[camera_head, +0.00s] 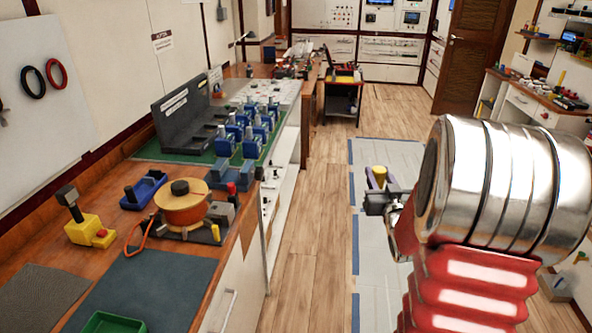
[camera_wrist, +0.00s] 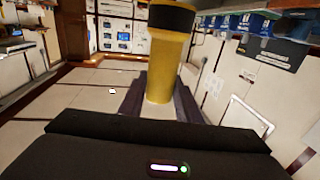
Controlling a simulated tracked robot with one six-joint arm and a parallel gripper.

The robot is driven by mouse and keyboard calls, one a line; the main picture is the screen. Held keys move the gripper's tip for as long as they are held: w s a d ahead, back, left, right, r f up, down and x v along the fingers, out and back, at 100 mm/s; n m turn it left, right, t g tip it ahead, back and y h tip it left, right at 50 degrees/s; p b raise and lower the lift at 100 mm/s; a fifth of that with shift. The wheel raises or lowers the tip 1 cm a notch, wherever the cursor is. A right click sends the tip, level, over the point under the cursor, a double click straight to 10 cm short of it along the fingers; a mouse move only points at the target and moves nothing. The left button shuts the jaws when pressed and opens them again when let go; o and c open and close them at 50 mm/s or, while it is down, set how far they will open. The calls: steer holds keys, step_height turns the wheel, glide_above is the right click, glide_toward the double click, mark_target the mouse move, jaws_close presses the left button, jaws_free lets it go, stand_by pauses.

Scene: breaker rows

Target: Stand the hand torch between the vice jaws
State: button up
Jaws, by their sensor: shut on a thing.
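The hand torch is a yellow cylinder with a black end, seen large in the wrist view (camera_wrist: 167,70). My gripper (camera_wrist: 158,98) is shut on it, one dark finger on each side. In the head view my gripper (camera_head: 377,184) is out over the floor, right of the workbench, and a small yellow part of the torch (camera_head: 379,172) shows in it. A blue block with dark upright parts (camera_head: 143,190) on the bench may be the vice; its jaws are too small to make out clearly.
The wooden bench (camera_head: 60,255) holds an orange reel (camera_head: 183,207), a yellow block with a black lever (camera_head: 90,228), a green tray (camera_head: 113,323) and a dark mat (camera_head: 150,285). Several blue breakers (camera_head: 225,143) stand behind. Bare floor (camera_head: 310,230) lies between bench and gripper.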

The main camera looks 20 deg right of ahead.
steer(key=w+a+f+n+y, duration=0.1)
steer(key=w+a+f+y, duration=0.1)
steer(key=a, duration=1)
steer(key=w+a+f+n+t+y, duration=0.1)
steer(key=w+a+f+n+y, duration=0.1)
steer(key=a, duration=1)
steer(key=w+a+f+n+y, duration=0.1)
steer(key=w+a+f+y, duration=0.2)
steer(key=a, duration=0.9)
step_height(320, 180, down, 3)
steer(key=shift+w+a+f+n, duration=0.1)
steer(key=shift+w+a+n, duration=0.15)
steer(key=shift+w, duration=0.45)
steer(key=shift+d, duration=0.1)
